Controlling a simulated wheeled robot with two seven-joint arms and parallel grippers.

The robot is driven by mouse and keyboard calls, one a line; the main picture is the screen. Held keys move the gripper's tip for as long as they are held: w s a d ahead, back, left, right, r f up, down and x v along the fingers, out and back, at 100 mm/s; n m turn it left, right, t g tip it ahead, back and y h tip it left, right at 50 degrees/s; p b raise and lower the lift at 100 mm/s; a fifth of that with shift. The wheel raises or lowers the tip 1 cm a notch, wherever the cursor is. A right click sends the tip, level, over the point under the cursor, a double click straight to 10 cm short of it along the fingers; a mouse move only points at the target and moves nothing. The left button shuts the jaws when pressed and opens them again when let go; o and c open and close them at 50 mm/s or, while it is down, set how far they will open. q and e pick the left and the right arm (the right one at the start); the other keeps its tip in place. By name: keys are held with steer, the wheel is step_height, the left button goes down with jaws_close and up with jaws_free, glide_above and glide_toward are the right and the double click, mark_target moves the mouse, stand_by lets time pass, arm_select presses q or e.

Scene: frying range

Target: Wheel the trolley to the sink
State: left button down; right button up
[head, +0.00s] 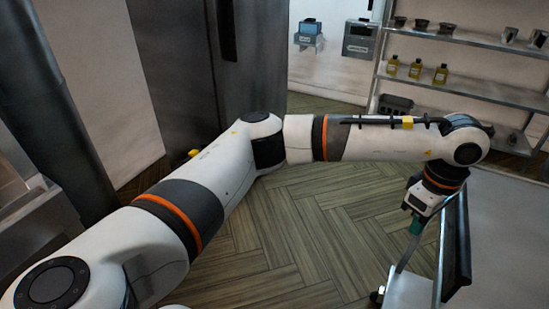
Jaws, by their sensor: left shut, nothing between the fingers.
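The trolley (408,291) is at the lower right, cut off by the picture's edge. I see a pale metal lower part, a slim upright and a dark panel on its side. My left arm reaches across from the left, and its gripper (415,227) points down beside the trolley's upright, with greenish fingertips. The gripper is shut and holds nothing. I cannot tell whether it touches the trolley. My right gripper is out of view. I cannot make out the sink.
A metal shelf rack (470,87) with bottles and small pots stands at the back right. A tall dark grey cabinet (185,60) stands at the back left. Dispensers (359,40) hang on the far wall. The herringbone wood floor (300,225) is clear in the middle.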

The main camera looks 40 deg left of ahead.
arm_select(q)
step_height(320, 180, up, 10)
steer(key=p, duration=0.4)
steer(key=shift+f, duration=0.2)
stand_by(0.4)
